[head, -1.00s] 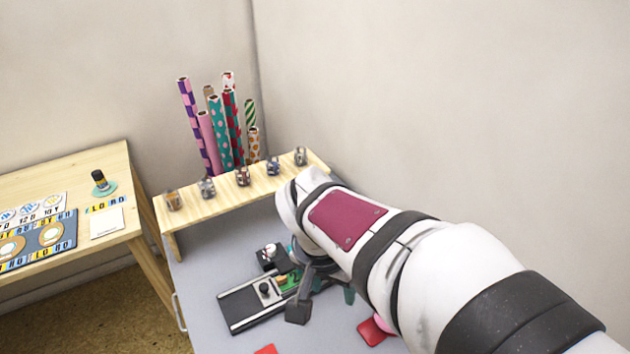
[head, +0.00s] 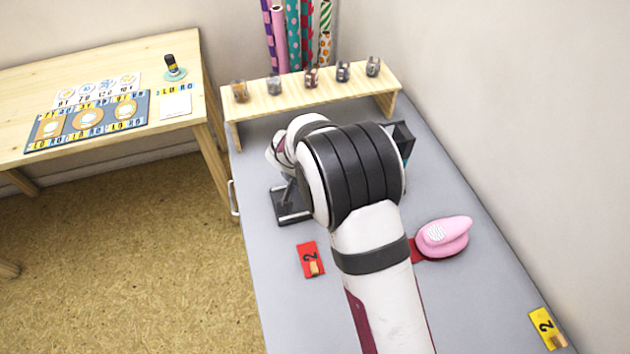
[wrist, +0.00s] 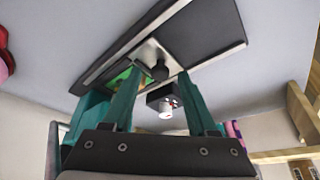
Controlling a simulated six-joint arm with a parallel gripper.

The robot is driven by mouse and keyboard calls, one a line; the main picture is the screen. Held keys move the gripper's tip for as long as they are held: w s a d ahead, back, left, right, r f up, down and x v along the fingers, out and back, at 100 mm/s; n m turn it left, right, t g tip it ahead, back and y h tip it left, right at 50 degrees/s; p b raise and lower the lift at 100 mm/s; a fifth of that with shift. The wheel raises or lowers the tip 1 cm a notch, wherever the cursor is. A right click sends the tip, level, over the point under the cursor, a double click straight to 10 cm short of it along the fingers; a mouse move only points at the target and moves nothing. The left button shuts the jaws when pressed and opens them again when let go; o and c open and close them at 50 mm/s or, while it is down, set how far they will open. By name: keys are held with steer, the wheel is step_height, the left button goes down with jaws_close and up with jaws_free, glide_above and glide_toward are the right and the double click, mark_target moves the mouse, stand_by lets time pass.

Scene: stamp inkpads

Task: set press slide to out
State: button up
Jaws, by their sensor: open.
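The press slide is a dark plate on a rail with pale metal edges. In the wrist view its plate (wrist: 200,32) stretches towards the upper right, and a black knob (wrist: 159,71) stands at its near end. My gripper (wrist: 158,76) is open, with its teal fingers on either side of the knob; I cannot tell whether they touch it. A green patch shows by the rail beside the left finger. In the head view only the end of the slide (head: 291,207) shows; my arm hides the rest and the fingers.
A black block with a white cylinder (wrist: 165,101) is close to the fingers. A wooden shelf (head: 300,97) with several small jars stands behind. A pink rounded object (head: 444,236) and a red card (head: 310,259) lie nearer.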

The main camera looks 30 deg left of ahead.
steer(key=shift+w+f, duration=0.1)
steer(key=shift+f, duration=0.05)
jaws_close()
stand_by(1.4)
